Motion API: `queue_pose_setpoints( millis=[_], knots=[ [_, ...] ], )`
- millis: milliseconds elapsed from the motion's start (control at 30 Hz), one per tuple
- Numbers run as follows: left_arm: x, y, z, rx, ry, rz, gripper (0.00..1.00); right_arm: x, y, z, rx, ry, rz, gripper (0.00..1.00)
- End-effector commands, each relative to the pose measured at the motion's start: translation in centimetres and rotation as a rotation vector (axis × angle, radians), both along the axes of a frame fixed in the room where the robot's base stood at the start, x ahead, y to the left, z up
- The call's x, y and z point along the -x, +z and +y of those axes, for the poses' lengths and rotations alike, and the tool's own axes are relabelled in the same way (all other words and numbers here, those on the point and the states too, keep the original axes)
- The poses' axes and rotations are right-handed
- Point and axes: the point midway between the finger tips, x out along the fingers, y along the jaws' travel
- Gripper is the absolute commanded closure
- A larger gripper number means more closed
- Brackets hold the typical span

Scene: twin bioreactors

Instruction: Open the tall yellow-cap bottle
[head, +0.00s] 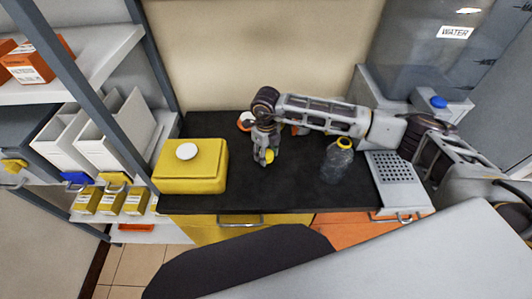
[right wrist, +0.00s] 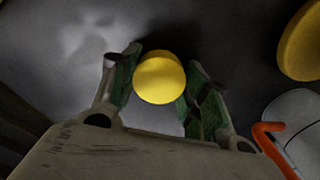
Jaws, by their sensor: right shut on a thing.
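A clear, dark-looking bottle (head: 337,163) stands upright on the black counter, right of my right gripper, with a yellow ring (head: 344,142) at its top. My right gripper (head: 267,157) is over the counter, apart from this bottle. It is shut on a small round yellow cap (head: 269,155), which also shows between the green-padded fingers (right wrist: 160,78) in the right wrist view. No bottle body shows under the held cap. My left gripper is not in view.
A yellow box (head: 190,178) with a white round lid is on the counter's left end. A perforated grey plate (head: 396,172) lies at the right end. The black counter (head: 290,190) is clear in front.

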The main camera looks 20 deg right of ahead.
Motion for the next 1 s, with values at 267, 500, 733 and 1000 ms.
queue_pose_setpoints(
  millis=[267, 500, 733, 1000],
  knots=[
    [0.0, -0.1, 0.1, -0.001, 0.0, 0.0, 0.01, 0.0, -0.1, 0.0, 0.0, 0.0, 0.0, 0.33],
    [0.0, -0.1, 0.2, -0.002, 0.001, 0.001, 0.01, 0.0, -0.1, 0.0, 0.0, 0.0, 0.0, 0.33],
    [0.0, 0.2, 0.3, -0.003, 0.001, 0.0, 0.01, 0.0, 0.2, 0.0, 0.0, 0.0, 0.0, 0.33],
    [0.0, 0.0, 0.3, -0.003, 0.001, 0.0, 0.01, -0.1, 2.7, 0.0, -0.001, 0.0, -0.003, 0.33]
  ],
)
